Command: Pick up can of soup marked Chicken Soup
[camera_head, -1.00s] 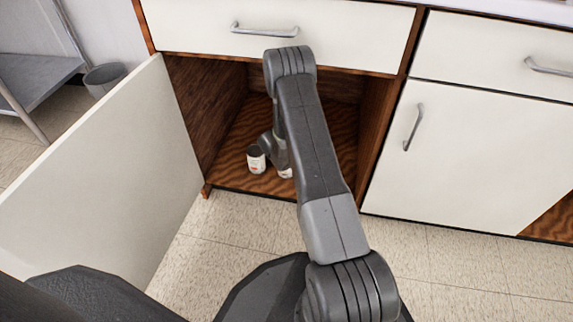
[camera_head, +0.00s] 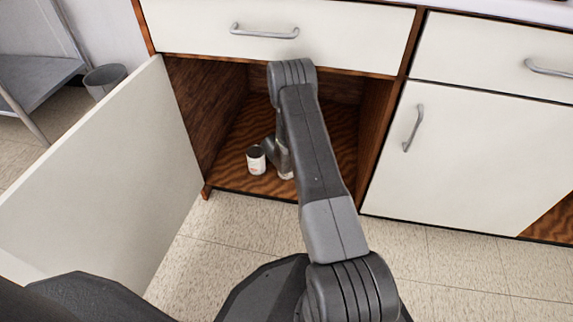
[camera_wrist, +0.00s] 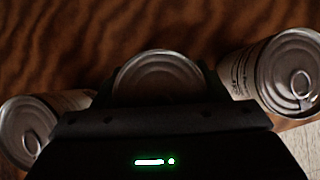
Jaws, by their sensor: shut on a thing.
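Several cans stand on the floor of the open cabinet. In the wrist view, a middle can (camera_wrist: 158,72) shows its metal lid between the jaws of my gripper (camera_wrist: 158,100), which is shut on it. Its label is hidden, so I cannot tell whether it reads Chicken Soup. A left can (camera_wrist: 25,125) and a right can (camera_wrist: 290,75) stand on either side; the small print on the right one is unreadable. In the head view, one can (camera_head: 256,160) with a pale label shows left of my gripper (camera_head: 285,172). My arm hides much of the gripper area.
The cabinet door (camera_head: 110,170) is swung open at left. A drawer front (camera_head: 270,30) is above the opening and a closed door (camera_head: 465,150) stands at right. The wood cabinet floor (camera_head: 232,170) is bare left of the visible can.

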